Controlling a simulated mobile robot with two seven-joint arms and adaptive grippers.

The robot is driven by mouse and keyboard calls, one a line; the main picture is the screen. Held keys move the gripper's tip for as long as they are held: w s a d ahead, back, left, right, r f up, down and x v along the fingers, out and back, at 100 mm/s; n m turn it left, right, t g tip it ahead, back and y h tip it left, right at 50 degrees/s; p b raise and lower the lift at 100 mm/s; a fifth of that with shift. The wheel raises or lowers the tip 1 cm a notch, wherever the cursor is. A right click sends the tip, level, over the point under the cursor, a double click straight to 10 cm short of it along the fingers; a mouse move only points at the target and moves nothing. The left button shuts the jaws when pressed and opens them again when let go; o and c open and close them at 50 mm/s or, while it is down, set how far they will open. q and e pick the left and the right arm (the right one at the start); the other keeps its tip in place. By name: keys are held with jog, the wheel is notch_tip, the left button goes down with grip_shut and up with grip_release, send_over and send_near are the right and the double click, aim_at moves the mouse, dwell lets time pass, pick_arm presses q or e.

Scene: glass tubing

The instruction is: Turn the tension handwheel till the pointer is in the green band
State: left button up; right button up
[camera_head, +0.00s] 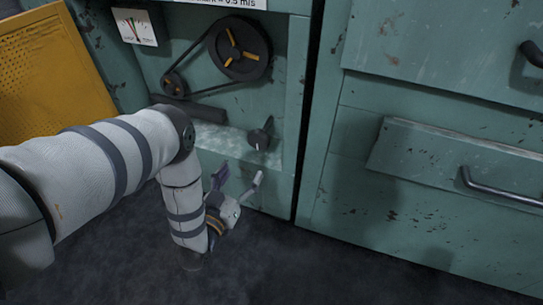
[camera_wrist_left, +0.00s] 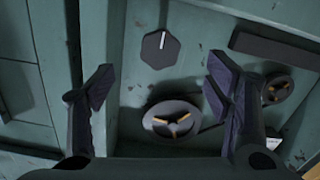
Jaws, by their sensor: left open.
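The black, many-sided handwheel (camera_head: 260,138) with a light mark sits on the lower right of the recessed machine panel. It also shows in the left wrist view (camera_wrist_left: 160,50), at the top between my finger tips, with its white mark upward. My left gripper (camera_head: 236,183) is open and empty, below and slightly left of the handwheel and apart from it. Its two dark fingers (camera_wrist_left: 158,90) show spread in the left wrist view. The white gauge (camera_head: 134,27) with coloured marks is at the top left; its pointer is too small to read against the green band. My right gripper is out of view.
A large pulley (camera_head: 239,48) and a small pulley (camera_head: 173,84) with a belt sit above left of the handwheel. A yellow perforated panel (camera_head: 50,70) stands at the left. A green drawer cabinet (camera_head: 430,150) stands at the right. The dark floor (camera_head: 330,265) is clear in front.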

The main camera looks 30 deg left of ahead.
aim_at(257, 142)
pick_arm(q)
jog(key=b+x, duration=0.1)
jog(key=x, duration=0.3)
jog(key=r+b+x, duration=0.1)
jog(key=x, duration=0.6)
jog(key=shift+w+a+r+b, duration=0.2)
jog(key=shift+w+a+b, duration=0.1)
jog(key=shift+b, duration=0.1)
jog(key=shift+w+a+r, duration=0.1)
jog(key=shift+w, duration=0.45)
jog(key=c, duration=1.1)
